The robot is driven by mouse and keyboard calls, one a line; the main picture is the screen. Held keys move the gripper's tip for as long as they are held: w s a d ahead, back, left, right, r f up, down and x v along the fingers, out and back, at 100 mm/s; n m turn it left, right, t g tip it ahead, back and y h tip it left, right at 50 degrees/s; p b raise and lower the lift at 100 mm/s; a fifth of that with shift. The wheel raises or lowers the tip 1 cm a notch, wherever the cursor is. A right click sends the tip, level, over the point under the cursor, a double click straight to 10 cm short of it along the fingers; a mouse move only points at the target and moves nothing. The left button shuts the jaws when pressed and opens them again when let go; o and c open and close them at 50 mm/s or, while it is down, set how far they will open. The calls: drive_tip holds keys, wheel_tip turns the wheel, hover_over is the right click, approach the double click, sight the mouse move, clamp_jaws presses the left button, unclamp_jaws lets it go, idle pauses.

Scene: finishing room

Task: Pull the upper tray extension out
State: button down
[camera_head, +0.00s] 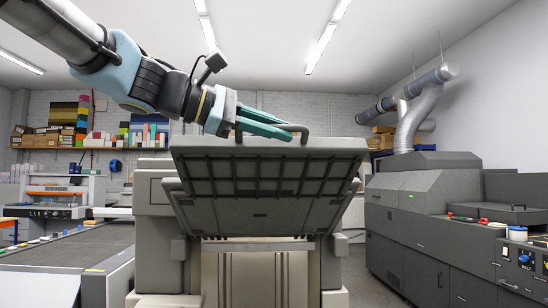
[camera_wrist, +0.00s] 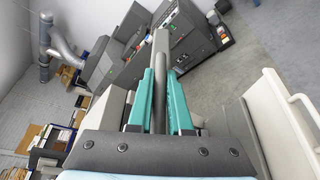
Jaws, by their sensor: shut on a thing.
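The upper tray (camera_head: 262,210) is a dark grey, ribbed panel on the machine in the middle of the head view, tilted with its underside facing me. The tray extension (camera_head: 335,145) appears to be the upper edge piece, with a grey bar handle (camera_head: 304,130) standing on top. My gripper (camera_head: 285,132) comes from the upper left, its teal fingers shut on this handle. In the wrist view, the grey handle bar (camera_wrist: 161,50) runs between the two teal fingers of my gripper (camera_wrist: 160,75). The fingers hide part of the handle in the head view.
A dark grey machine (camera_head: 440,220) with small items on it stands at the right. A flat conveyor table (camera_head: 60,255) is at the left. Shelves with boxes (camera_head: 50,140) line the back wall. Grey floor (camera_wrist: 225,70) shows clear in the wrist view.

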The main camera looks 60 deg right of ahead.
drive_tip(key=shift+s+a+r, duration=0.55)
drive_tip(key=shift+a+r, duration=0.1)
drive_tip(key=c, duration=1.1)
unclamp_jaws()
drive_tip(key=shift+a, duration=0.15)
drive_tip(key=shift+o, duration=1.3)
drive_tip(key=b+v, duration=0.3)
drive_tip(key=v, duration=0.7)
drive_tip(key=shift+w+a, duration=0.25)
drive_tip(key=shift+a, duration=0.05)
drive_tip(key=shift+r, duration=0.15)
